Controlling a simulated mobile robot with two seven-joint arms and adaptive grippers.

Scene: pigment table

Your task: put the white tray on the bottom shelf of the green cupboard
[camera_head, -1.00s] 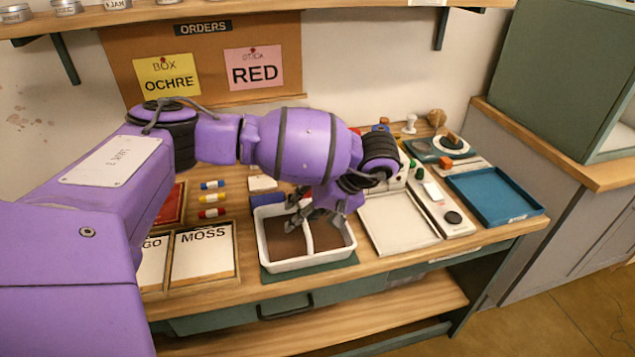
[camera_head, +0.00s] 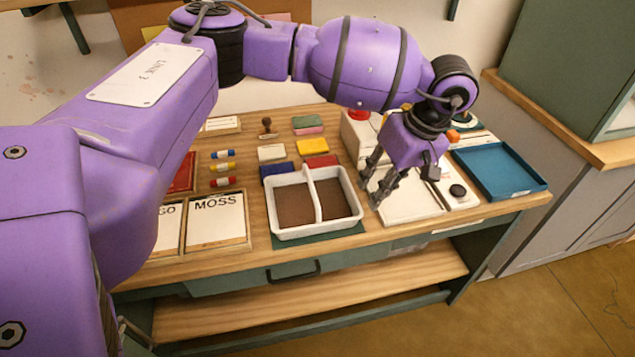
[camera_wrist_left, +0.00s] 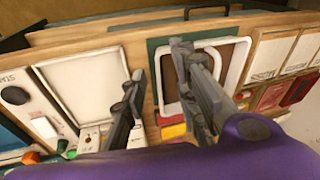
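A white divided tray (camera_head: 352,222) with brown contents in both compartments sits on a dark green mat (camera_head: 320,234) near the table's front edge; it also shows in the left wrist view (camera_wrist_left: 242,62). A flat off-white square tray (camera_head: 405,211) lies to its right. My left gripper (camera_head: 371,193) is open and empty, fingers pointing down, by the divided tray's right wall. In the left wrist view, one finger overlaps the divided tray and the other the square tray's side. The green cupboard (camera_head: 560,60) stands at the upper right; its bottom shelf is barely in view. My right gripper is not in view.
A blue tray (camera_head: 520,191) lies at the table's right end. A device with a black knob (camera_head: 457,191) lies left of it. Coloured blocks and framed cards crowd the back and left. A wooden shelf (camera_head: 330,297) runs below the tabletop.

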